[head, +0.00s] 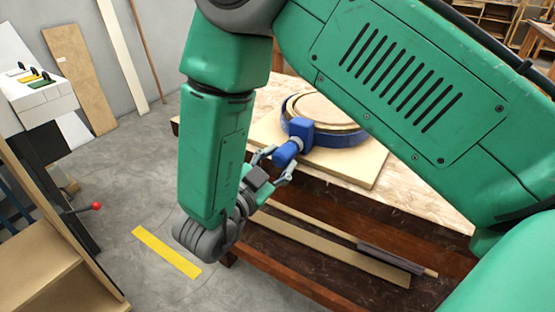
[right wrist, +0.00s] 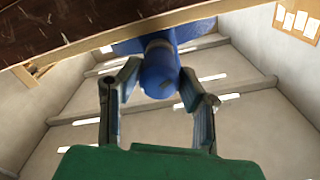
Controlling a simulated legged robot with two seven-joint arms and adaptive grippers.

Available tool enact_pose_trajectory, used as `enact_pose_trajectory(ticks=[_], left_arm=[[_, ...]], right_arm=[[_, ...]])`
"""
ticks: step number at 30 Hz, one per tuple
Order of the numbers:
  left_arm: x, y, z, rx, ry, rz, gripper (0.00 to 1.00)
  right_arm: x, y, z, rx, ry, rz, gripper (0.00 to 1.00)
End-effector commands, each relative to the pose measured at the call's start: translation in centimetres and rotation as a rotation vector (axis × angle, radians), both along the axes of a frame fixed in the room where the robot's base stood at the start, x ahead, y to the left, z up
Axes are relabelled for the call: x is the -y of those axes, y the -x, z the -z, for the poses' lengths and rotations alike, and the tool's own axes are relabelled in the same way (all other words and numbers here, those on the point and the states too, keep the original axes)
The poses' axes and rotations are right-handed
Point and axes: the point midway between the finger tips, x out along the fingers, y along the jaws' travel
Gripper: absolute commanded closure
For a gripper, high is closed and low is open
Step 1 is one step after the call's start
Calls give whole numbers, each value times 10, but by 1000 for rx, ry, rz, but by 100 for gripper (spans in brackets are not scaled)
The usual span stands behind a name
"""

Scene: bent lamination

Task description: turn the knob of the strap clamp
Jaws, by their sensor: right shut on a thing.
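The strap clamp's blue strap (head: 348,138) runs around a round, pale wooden lamination (head: 325,108) on a square board. Its blue block (head: 300,129) stands at the near left side of the ring, with a blue knob (head: 285,154) sticking out toward me. My right gripper (head: 279,161) is shut on the knob, a finger on either side. The right wrist view shows the knob (right wrist: 159,76) between the two fingers of the gripper (right wrist: 161,88). My left gripper is not in view.
The board (head: 368,167) lies on a wooden workbench (head: 418,188). Wooden strips (head: 330,247) lie on a lower shelf below it. A cabinet with a red-knobbed lever (head: 96,206) stands at left. Grey floor (head: 125,185) with a yellow stripe (head: 166,252) lies between.

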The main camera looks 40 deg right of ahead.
Motion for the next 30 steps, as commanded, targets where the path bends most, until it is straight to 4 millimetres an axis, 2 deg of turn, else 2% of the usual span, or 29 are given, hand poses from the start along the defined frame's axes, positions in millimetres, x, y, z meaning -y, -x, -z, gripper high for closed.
enact_pose_trajectory(ticks=[6,7,8,17,20,30], left_arm=[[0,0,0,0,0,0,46],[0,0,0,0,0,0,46],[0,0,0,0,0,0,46],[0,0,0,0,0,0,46],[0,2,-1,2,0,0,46],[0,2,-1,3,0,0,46]], right_arm=[[-1,0,1,-3,-3,-2,96],[-1,0,2,-4,-3,-2,57],[-1,0,2,-4,-3,-2,47],[-1,0,1,-3,-2,-1,47],[-7,2,1,-1,-1,-4,47],[-57,21,2,-3,-2,-5,47]])
